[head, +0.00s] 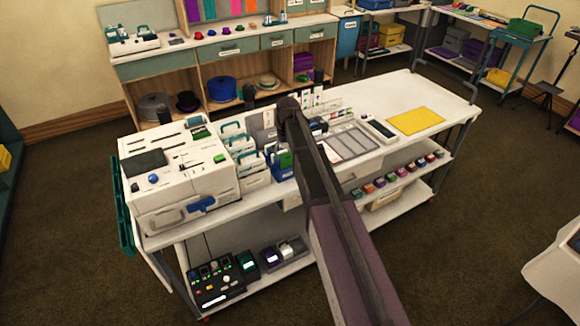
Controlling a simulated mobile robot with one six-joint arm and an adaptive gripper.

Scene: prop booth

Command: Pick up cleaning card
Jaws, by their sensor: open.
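I cannot single out the cleaning card for sure. Several small white cards (308,97) stand upright at the back of the white cart top (398,91), just beyond my arm's elbow end. White holders with teal edges (232,137) stand left of my arm, and a blue holder (282,165) sits beside it. A flat yellow sheet (416,121) lies on the right part of the cart top. My arm reaches up over the middle of the cart and covers part of it. My gripper does not show; the arm hides what lies behind it.
A white machine (185,180) with a blue latch fills the cart's left end. A grey sectioned tray (349,143) lies right of my arm. The lower shelf holds small coloured boxes (380,182) and a black control box (218,283). Bare cart top lies at the back right.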

